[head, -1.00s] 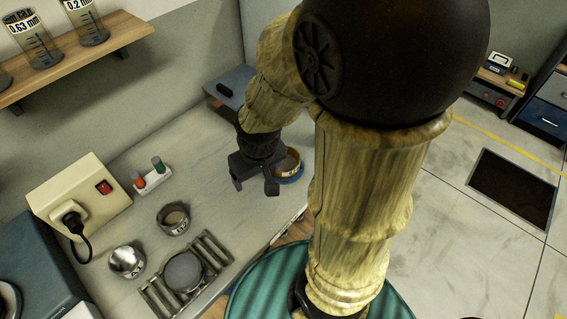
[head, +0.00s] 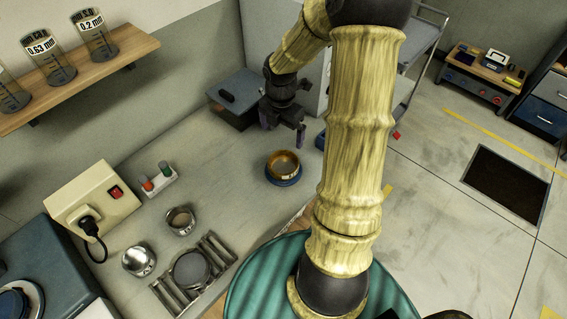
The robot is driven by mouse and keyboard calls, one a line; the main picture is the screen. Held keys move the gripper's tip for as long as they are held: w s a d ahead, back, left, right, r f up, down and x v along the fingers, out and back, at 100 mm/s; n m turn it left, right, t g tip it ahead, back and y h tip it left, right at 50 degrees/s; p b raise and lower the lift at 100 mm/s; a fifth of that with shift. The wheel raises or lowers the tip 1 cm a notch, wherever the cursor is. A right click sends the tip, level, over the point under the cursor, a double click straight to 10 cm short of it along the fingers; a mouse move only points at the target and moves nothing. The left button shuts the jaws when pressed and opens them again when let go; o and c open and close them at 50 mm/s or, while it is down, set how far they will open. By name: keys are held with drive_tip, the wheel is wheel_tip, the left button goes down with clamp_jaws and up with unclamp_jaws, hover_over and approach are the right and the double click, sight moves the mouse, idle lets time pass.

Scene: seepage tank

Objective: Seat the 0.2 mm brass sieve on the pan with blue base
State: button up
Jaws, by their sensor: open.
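A brass sieve (head: 284,158) sits on the pan with the blue base (head: 284,181) on the bench, near its right edge. The brass ring looks level, and the blue base shows below it all round the front. I cannot read a size mark on the sieve. My gripper (head: 283,134) is open and empty. It is above and behind the sieve in the head view, apart from it, with its fingers pointing down.
Two steel vessels (head: 180,220) (head: 139,261) and a slatted rack (head: 215,248) with a round sieve (head: 191,269) stand at the front left. A beige switch box (head: 92,203) and a small red-and-green holder (head: 157,180) stand behind. Labelled jars (head: 96,38) line the shelf.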

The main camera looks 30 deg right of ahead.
drive_tip(key=shift+w+d+n, duration=0.25)
drive_tip(key=shift+d+n, duration=0.15)
drive_tip(key=shift+n, duration=0.2)
hover_over(283, 167)
wheel_tip(283, 167, down, 12)
drive_tip(key=shift+s+f+p, duration=0.1)
drive_tip(key=shift+p, duration=0.2)
drive_tip(key=shift+f+p, duration=0.75)
drive_tip(key=shift+f, duration=1.85)
